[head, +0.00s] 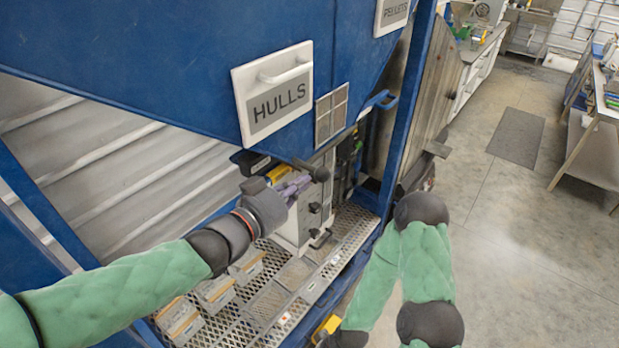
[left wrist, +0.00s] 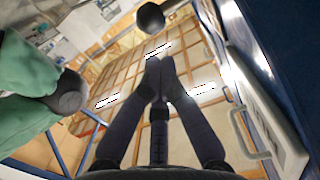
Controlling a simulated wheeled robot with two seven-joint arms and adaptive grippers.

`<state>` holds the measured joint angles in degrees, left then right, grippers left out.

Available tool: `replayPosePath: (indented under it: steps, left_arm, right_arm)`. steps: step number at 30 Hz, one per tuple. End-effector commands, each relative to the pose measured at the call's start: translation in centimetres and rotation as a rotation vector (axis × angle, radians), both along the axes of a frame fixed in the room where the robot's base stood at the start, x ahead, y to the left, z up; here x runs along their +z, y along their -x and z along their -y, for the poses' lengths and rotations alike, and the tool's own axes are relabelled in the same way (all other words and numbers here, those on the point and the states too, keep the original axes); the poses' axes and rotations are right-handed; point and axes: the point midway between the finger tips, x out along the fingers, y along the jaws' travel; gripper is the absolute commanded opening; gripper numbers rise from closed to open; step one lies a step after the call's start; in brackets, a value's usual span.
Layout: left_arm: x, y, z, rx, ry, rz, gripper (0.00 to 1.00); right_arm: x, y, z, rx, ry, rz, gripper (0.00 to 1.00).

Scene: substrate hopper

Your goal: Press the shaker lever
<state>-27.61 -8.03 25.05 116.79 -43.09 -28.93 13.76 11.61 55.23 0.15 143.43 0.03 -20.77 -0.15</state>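The shaker lever (head: 321,174) is a dark rod with a black ball knob, sticking out below the blue hopper under the HULLS panel. Its ball also shows in the left wrist view (left wrist: 150,17), just beyond my fingertips. My left gripper (head: 301,183) is beside and slightly below the knob in the head view, its purplish fingers pointing toward it. In the left wrist view my left fingers (left wrist: 160,66) come together at the tips with nothing between them. A gap shows between tips and ball; I cannot tell its depth.
The white HULLS panel (head: 277,92) with a handle is above the lever. A light-coloured box unit (head: 297,228) stands behind my left gripper on a mesh shelf (head: 350,232). Several small trays (head: 216,292) lie on the mesh. A blue post (head: 408,100) stands to the right, with open floor beyond.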

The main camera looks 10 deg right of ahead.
Motion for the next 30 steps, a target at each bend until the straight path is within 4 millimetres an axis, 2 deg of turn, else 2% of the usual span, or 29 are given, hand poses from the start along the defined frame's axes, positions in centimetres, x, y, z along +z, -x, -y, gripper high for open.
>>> replayPosePath:
  steps: [3, 9, 30]
  left_arm:
    - [0.3, 1.3, -1.8, 0.004, 0.002, 0.003, 0.0]
    - [0.6, 2.7, -3.5, 0.003, 0.002, 0.002, 0.0]
    - [0.6, 3.2, -4.0, 0.001, 0.002, 0.003, 0.0]
  right_arm:
    - [0.0, 0.0, 0.0, 0.0, 0.0, 0.001, 0.0]
    - [0.1, 0.0, 0.0, 0.0, 0.0, 0.001, 0.0]
    - [0.1, 0.0, 0.0, 0.0, 0.0, 0.001, 0.0]
